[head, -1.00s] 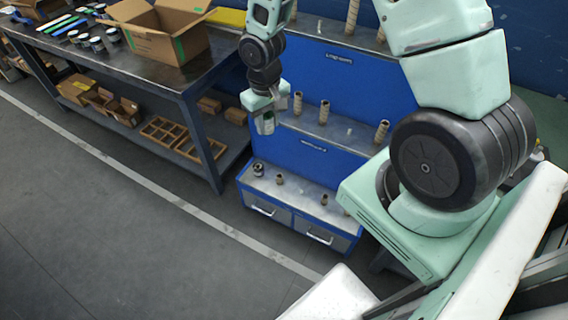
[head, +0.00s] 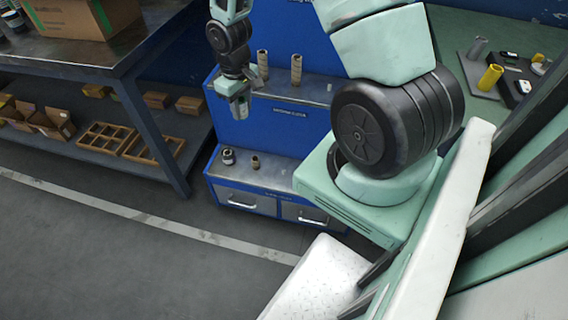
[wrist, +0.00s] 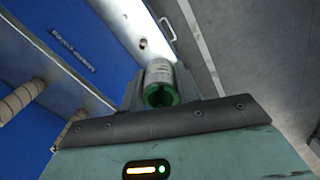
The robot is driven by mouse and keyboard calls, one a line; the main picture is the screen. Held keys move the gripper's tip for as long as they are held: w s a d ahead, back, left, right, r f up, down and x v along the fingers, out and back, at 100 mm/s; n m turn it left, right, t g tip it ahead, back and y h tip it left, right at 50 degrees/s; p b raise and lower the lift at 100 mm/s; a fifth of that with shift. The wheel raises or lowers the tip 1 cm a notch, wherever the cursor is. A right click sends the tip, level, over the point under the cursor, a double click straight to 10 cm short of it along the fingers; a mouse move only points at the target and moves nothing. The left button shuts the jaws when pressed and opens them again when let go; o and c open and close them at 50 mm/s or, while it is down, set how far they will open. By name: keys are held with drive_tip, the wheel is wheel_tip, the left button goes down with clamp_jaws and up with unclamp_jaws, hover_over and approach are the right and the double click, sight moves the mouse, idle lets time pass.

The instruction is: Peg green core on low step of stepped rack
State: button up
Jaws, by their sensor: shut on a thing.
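My gripper (head: 240,106) is shut on the green core (wrist: 160,84). In the wrist view the core has a pale body and a green ring at its near end, which faces the camera. In the head view the core is hard to make out among the fingers. The blue stepped rack (head: 285,128) stands behind and below my gripper. Its low step (head: 280,174) lies below my gripper, with a clear gap.
Two tan cores, a nearer one (head: 262,64) and another (head: 296,69), stand upright on the middle step. A workbench (head: 125,62) with a cardboard box (head: 75,18) is at the left. Grey floor (head: 110,255) in front is clear.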

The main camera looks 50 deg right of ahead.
drive_tip(key=s+d+f+b, duration=0.1)
drive_tip(key=d+f+b, duration=0.3)
drive_tip(key=f+b, duration=0.55)
drive_tip(key=s+d+f+b, duration=0.2)
drive_tip(key=d+f+b, duration=0.2)
drive_tip(key=f+b, duration=0.5)
drive_tip(key=s+d+f+b, duration=0.1)
drive_tip(key=d+f+b, duration=0.3)
drive_tip(key=f+b, duration=0.5)
drive_tip(key=b, duration=0.6)
hover_over(284, 169)
drive_tip(key=shift+n, duration=0.4)
wheel_tip(284, 169, down, 7)
drive_tip(key=shift+f, duration=0.1)
drive_tip(key=shift+s+p, duration=0.1)
drive_tip(key=shift+p, duration=0.55)
drive_tip(key=shift+f, duration=0.5)
drive_tip(key=shift+f, duration=0.35)
drive_tip(key=shift+f, duration=0.35)
drive_tip(key=shift+f+b, duration=0.45)
drive_tip(key=shift+f, duration=0.25)
drive_tip(key=shift+f+p, duration=0.15)
drive_tip(key=shift+p, duration=0.15)
